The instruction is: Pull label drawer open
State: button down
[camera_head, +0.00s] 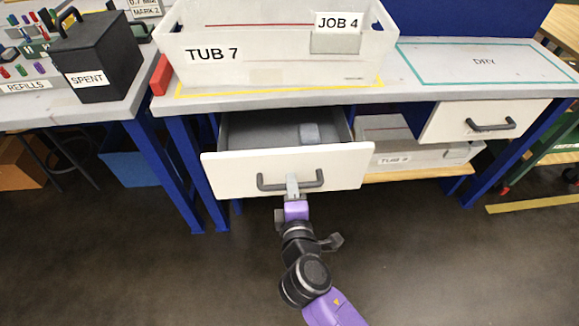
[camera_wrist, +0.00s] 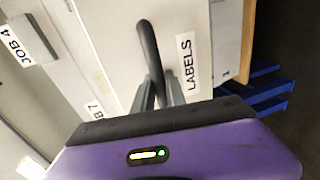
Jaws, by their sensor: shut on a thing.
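The label drawer (camera_head: 220,172) has a white front and a grey inside, and it stands pulled out from under the grey bench. Its "LABELS" text shows in the wrist view on the drawer front (camera_wrist: 187,62). A dark bar handle (camera_head: 262,183) runs across the front; it also shows in the wrist view (camera_wrist: 148,45). My gripper (camera_head: 292,184) is shut on the handle near its middle, with the fingers on either side of the bar in the wrist view (camera_wrist: 158,95).
A white tub marked "TUB 7" (camera_head: 270,55) stands on the bench above. A second closed drawer (camera_head: 445,122) is at the right. Another tub (camera_head: 425,158) sits on the lower shelf. A black "SPENT" box (camera_head: 105,60) is at left. The floor in front is clear.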

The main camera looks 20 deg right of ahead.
jog(key=f+v, duration=0.1)
jog(key=v, duration=0.7)
jog(key=shift+s+f+b, duration=0.3)
jog(key=shift+s+f, duration=0.1)
jog(key=shift+a, duration=0.15)
jog(key=c, duration=1.4)
grip_release()
jog(key=shift+o, duration=0.2)
jog(key=v, duration=0.7)
jog(key=shift+s, duration=0.35)
jog(key=shift+a, duration=0.1)
